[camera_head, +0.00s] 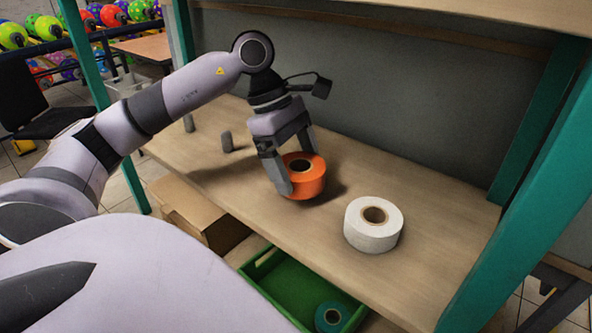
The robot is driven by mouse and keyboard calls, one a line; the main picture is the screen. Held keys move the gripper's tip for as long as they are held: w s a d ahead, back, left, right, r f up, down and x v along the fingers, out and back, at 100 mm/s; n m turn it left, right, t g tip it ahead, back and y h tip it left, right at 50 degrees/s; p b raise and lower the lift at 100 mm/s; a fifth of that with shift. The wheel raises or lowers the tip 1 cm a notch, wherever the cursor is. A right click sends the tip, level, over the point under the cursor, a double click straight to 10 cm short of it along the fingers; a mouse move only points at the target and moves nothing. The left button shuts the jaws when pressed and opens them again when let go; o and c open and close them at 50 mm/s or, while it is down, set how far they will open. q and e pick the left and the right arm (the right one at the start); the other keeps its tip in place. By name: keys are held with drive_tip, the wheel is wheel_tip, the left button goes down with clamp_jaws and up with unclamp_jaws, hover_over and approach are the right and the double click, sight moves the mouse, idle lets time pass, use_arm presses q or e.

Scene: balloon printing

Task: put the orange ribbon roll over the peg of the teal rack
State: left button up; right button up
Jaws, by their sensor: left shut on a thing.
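The orange ribbon roll (313,184) is over the wooden shelf of the teal rack (430,205), left of the white roll. My left gripper (300,178) reaches down from above and is shut on the orange roll, with a finger on its near-left side. The roll's hole faces up. I cannot tell if the roll touches the shelf or hangs just above it. A short grey peg (227,142) stands on the shelf to the left of the gripper, with nothing on it. A second grey peg (188,123) stands farther left. My right gripper is not in view.
A white roll (384,238) lies on the shelf to the right. Below the front edge are a cardboard box (186,203) and a green crate (262,262) holding a teal roll (329,317). Teal posts (535,215) frame the shelf. The shelf between orange roll and near peg looks clear.

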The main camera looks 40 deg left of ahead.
sight(290, 165)
use_arm(q)
drive_tip(key=shift+f, duration=1.5)
drive_tip(key=shift+f, duration=0.1)
drive_tip(key=o, duration=0.9)
drive_tip(key=shift+v, duration=3.9)
drive_tip(key=shift+d, duration=0.1)
